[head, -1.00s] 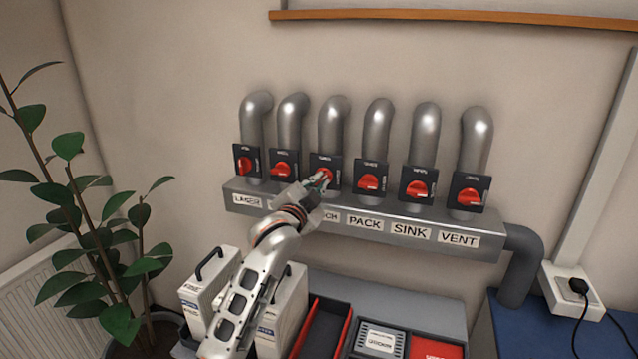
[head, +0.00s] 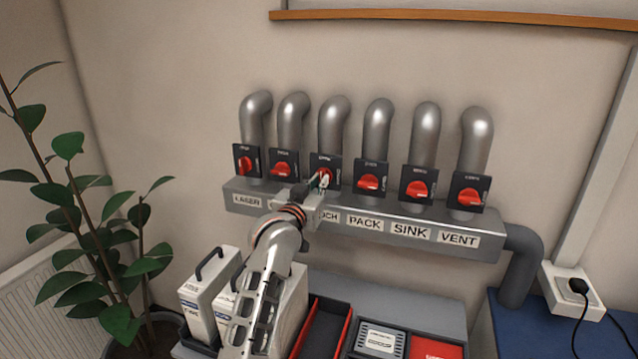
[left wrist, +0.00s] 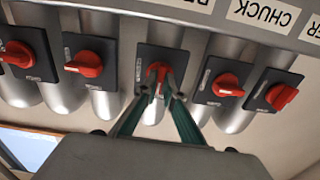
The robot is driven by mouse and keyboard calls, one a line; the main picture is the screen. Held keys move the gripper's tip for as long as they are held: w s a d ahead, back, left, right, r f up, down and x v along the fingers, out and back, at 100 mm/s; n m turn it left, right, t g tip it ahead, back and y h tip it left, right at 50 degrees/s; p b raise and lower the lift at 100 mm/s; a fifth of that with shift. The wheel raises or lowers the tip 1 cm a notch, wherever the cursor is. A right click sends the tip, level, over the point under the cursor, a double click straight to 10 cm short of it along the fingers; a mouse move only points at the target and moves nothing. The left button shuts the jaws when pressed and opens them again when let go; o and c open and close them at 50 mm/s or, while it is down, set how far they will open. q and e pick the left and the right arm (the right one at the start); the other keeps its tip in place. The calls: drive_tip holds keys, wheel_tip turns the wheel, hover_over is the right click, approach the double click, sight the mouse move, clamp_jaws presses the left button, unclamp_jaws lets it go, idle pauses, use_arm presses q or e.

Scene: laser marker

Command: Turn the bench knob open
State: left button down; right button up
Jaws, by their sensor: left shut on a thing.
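The bench knob is a red rotary handle (left wrist: 159,72) on a dark square plate, third from the left in the row in the head view (head: 325,174). Its label below is partly covered by my arm, leaving only its last letters readable. My left gripper (head: 321,183) reaches it from below. In the left wrist view, the two fingers (left wrist: 162,88) are shut on the red handle, one on each side. The handle looks upright between the fingers, though they hide part of it. My right gripper is not in view.
Neighbouring red knobs sit close on both sides: one at left (head: 284,170) and the pack knob (head: 368,182) at right. A grey labelled duct (head: 480,239) runs below them.

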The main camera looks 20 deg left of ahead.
use_arm(q)
drive_tip(key=shift+n, duration=0.4)
drive_tip(key=c, duration=2.2)
unclamp_jaws()
drive_tip(key=shift+o, duration=0.2)
drive_tip(key=s, duration=1.2)
drive_tip(key=shift+a, duration=0.15)
drive_tip(key=shift+s, duration=0.1)
